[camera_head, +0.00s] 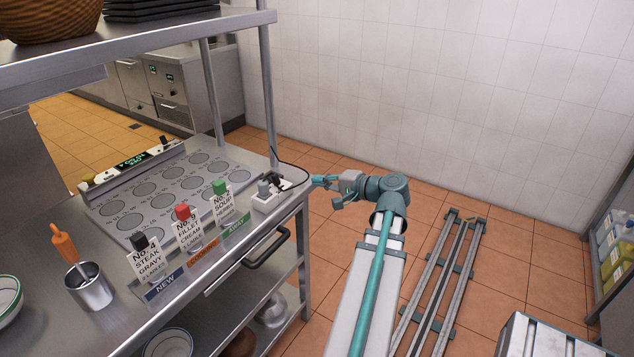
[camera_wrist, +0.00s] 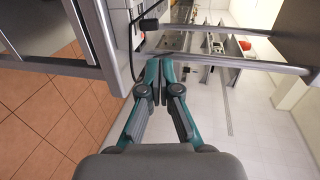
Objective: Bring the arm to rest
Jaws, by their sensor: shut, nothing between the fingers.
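My gripper (camera_head: 316,182) is at the end of my arm, just right of the metal counter's (camera_head: 215,272) right edge and close to the power strip (camera_head: 270,196). In the wrist view the fingers of my gripper (camera_wrist: 160,62) are together, with nothing between them. My arm reaches up from the bottom of the head view and bends left at the elbow. I cannot tell from these views whether the fingertips touch the counter edge.
A shelf post (camera_head: 268,95) stands behind the gripper. A black cable (camera_head: 292,166) runs by the power strip. Order cards (camera_head: 188,232) stand on the counter's front edge above a black handle (camera_head: 266,248). Floor rails (camera_head: 440,275) lie right of my arm; tiled floor there is mostly clear.

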